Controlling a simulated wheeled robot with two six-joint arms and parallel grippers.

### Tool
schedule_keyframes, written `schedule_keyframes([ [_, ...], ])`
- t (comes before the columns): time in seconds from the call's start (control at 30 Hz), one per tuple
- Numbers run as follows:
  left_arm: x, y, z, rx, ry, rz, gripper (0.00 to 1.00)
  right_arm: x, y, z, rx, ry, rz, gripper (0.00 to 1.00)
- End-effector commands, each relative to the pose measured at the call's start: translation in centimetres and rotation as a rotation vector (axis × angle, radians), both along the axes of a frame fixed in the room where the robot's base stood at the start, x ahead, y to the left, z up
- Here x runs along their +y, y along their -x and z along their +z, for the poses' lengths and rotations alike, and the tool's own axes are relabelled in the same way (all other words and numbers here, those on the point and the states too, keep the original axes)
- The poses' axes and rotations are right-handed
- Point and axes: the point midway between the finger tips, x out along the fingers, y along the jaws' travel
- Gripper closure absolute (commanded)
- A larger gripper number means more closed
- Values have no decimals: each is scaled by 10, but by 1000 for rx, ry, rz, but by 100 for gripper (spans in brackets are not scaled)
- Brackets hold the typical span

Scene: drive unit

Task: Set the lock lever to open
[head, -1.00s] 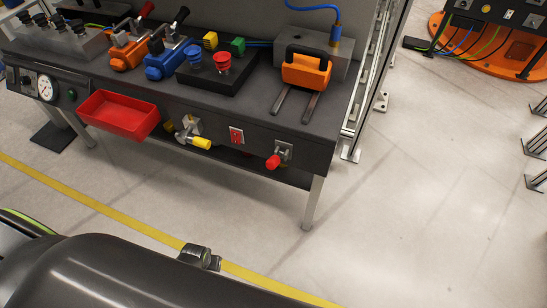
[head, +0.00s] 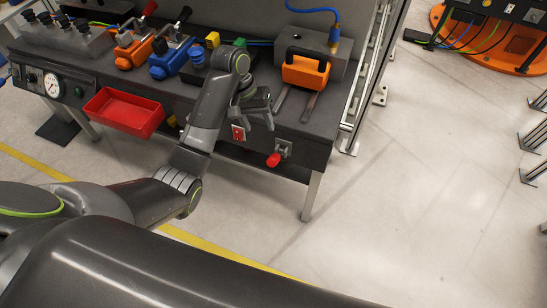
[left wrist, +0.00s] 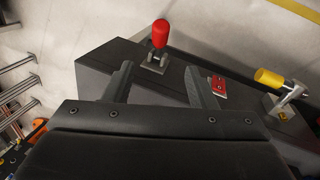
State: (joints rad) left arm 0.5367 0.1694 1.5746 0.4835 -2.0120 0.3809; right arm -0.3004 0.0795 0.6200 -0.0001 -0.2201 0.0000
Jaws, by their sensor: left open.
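A lever with a red grip (head: 274,160) sits on a metal bracket (head: 284,148) on the bench's front face, near its right end. In the left wrist view its red grip (left wrist: 160,33) stands out from the bracket (left wrist: 155,62), beyond the fingertips. A second lever with a yellow grip (left wrist: 269,77) is to the right there; in the head view my arm hides it. Which one is the lock lever, I cannot tell for sure. My left gripper (head: 262,113) is open and empty by the bench's front edge, above and left of the red grip, apart from it. My right gripper is not in view.
A red and white plate (head: 238,132) is on the front face beside the red-gripped lever. A red bin (head: 124,111) hangs further left. An orange block (head: 306,71) and blue clamp (head: 170,57) stand on the bench (head: 318,130).

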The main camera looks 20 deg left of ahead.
Motion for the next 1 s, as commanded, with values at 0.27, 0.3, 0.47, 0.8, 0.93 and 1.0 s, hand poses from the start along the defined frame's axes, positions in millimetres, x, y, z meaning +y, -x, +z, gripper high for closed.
schedule_keyframes([
  [0.27, -6, 0, -29, 1, 0, 0, 49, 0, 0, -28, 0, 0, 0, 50],
  [0.3, -7, 0, -34, 1, 1, 0, 49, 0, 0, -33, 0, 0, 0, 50],
  [0.47, -13, -1, -56, 1, 1, 0, 49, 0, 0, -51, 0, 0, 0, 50],
  [0.8, -31, -1, -119, 6, 1, -1, 49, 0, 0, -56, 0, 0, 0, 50],
  [0.93, -37, -2, -142, 5, 2, 0, 49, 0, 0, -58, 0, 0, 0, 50],
  [1.0, -39, -3, -151, 3, -1, 0, 49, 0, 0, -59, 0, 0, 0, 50],
])
